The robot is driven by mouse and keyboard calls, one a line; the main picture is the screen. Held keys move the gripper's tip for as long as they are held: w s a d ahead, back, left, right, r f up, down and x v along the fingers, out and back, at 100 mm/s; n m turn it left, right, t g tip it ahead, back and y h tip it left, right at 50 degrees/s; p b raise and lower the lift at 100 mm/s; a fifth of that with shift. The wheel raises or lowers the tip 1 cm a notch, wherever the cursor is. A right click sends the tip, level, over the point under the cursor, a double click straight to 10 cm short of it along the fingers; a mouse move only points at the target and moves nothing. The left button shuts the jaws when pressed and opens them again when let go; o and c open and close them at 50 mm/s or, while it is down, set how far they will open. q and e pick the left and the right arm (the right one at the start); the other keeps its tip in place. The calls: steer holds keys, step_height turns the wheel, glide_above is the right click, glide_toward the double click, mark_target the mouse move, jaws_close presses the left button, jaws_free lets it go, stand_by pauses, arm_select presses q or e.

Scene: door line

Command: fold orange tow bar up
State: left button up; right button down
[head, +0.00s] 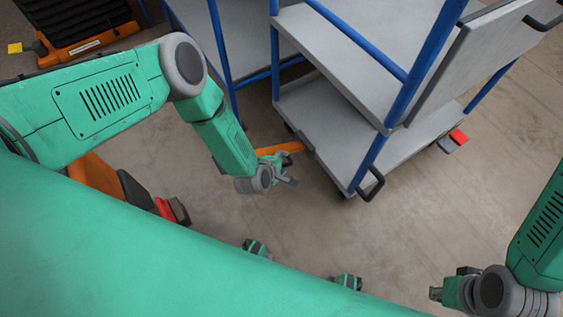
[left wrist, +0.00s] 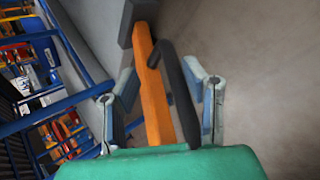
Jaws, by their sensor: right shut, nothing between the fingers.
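The orange tow bar (head: 289,148) sticks out low from the near end of the grey cart (head: 340,130). In the left wrist view the tow bar (left wrist: 152,95) runs from a dark mount down between my fingers, with a black bar-like handle (left wrist: 178,85) beside it. My left gripper (head: 288,170) is at the tow bar in the head view. In the left wrist view my left gripper (left wrist: 162,100) has its fingers spread on either side of the bar, with gaps showing. The bar's near end is hidden behind my green gripper body. My right gripper (head: 437,293) is shut and empty, away from the cart.
A red pedal (head: 459,136) sits by a wheel. An orange-and-black machine (head: 80,25) stands at the upper left. The floor (head: 450,220) right of the cart is clear.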

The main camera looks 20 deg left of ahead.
arm_select(q)
steer(key=shift+w+r, duration=0.15)
steer(key=shift+a+r, duration=0.1)
steer(key=shift+r, duration=0.05)
steer(key=v, duration=1.1)
steer(key=shift+s, duration=0.5)
steer(key=s+a+r+m+g+y+p, duration=0.1)
steer(key=s+a+r+m+g+p, duration=0.3)
steer(key=s+r+m, duration=0.5)
steer(key=s+a+r+m+g+p, duration=0.4)
steer(key=s+a+r+m, duration=0.2)
steer(key=s+r+m, duration=0.3)
steer(key=shift+s+a+m+y+p, duration=0.35)
steer(key=shift+s+m, duration=0.2)
steer(key=shift+m, duration=0.25)
